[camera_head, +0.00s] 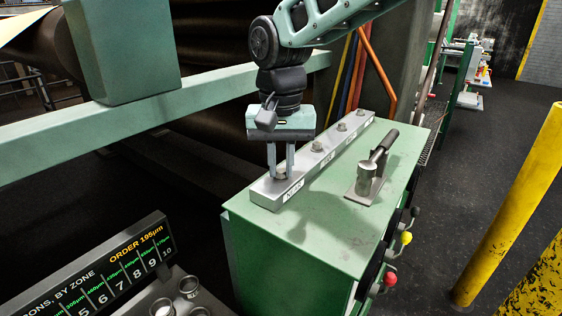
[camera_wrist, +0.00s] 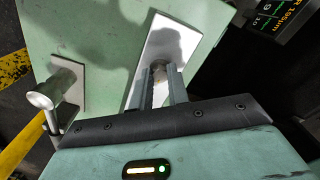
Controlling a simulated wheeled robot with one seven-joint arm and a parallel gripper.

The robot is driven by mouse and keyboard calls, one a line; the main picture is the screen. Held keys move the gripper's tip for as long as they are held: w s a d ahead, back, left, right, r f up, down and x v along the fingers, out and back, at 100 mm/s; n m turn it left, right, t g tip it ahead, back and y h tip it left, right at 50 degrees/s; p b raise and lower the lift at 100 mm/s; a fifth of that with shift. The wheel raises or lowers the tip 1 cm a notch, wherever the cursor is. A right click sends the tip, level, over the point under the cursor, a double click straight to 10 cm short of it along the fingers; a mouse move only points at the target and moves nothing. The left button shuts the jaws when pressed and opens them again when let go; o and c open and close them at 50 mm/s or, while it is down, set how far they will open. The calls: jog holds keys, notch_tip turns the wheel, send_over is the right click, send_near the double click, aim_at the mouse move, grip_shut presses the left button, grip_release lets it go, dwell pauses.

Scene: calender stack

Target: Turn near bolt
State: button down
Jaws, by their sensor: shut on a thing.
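My gripper (camera_head: 281,172) points down at the near end of the grey metal bar (camera_head: 262,196), which lies along the left edge of the green cabinet top. Its two fingers are closed around the near bolt (camera_head: 280,177), one on each side. In the wrist view the bolt (camera_wrist: 158,68) shows between the fingertips (camera_wrist: 159,72), partly hidden by them and in shadow. Further bolts (camera_head: 317,147) stand in a row along the bar behind it, clear of my gripper.
A grey tool with a dark handle (camera_head: 383,143) stands on a plate to the right on the cabinet top (camera_head: 310,222). Red and yellow knobs (camera_head: 390,279) stick out from the cabinet side. A green beam (camera_head: 160,112) passes left. Yellow posts (camera_head: 515,205) stand at right.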

aim_at(281, 171)
jog(key=shift+r, duration=0.15)
jog(key=c, duration=1.3)
grip_release()
jog(key=shift+c, duration=0.2)
notch_tip(281, 171, up, 17)
jog(key=b, duration=0.3)
jog(key=shift+r, duration=0.15)
